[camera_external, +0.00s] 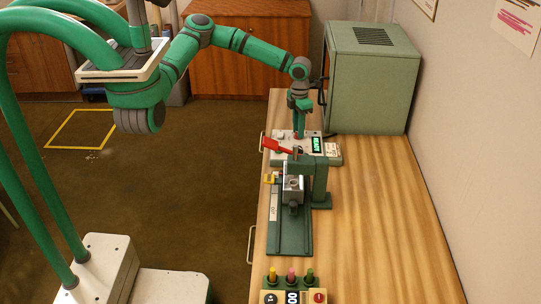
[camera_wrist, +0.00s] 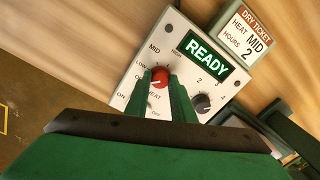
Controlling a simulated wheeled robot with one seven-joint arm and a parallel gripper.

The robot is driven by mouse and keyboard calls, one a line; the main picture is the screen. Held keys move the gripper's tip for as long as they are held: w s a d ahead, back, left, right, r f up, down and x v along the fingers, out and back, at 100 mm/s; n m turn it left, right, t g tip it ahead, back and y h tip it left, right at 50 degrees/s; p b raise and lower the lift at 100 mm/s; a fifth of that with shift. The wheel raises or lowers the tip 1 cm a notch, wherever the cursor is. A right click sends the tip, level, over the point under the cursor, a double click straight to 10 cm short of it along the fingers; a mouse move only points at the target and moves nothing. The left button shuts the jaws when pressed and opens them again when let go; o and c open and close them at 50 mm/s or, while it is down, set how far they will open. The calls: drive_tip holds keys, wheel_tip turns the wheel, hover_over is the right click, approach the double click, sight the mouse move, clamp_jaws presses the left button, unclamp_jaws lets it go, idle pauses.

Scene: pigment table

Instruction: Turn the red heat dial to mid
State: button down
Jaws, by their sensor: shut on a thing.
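The red heat dial (camera_wrist: 159,78) is on a white control panel (camera_wrist: 140,52) in the wrist view. The panel has markings for LOW and MID near the dial. The dial's white pointer line looks turned toward the LOW side, at the left. My gripper (camera_wrist: 166,88) is shut on the dial, with a green finger on each side of it. In the external view my gripper (camera_external: 299,132) reaches down onto the panel (camera_external: 308,140) at the far part of the table, and the dial is mostly hidden there.
A dark hours dial (camera_wrist: 201,103) is right of the red one. A green READY display (camera_wrist: 206,54) and a DRY TICKET sign (camera_wrist: 248,38) reading heat MID, hours 2 are nearby. A green cabinet (camera_external: 370,85) stands behind; a red handle (camera_external: 277,146) and green press (camera_external: 320,180) are in front.

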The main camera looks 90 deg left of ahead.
drive_tip(key=shift+m, duration=0.3)
drive_tip(key=m, duration=0.3)
drive_tip(key=shift+m, duration=0.4)
drive_tip(key=m, duration=0.4)
drive_tip(key=shift+w+m, duration=0.1)
drive_tip(key=shift+m, duration=0.2)
drive_tip(key=m, duration=0.4)
drive_tip(key=shift+d, duration=0.1)
drive_tip(key=shift+m+g, duration=0.3)
drive_tip(key=shift+m, duration=1.9)
drive_tip(key=c, duration=1.5)
unclamp_jaws()
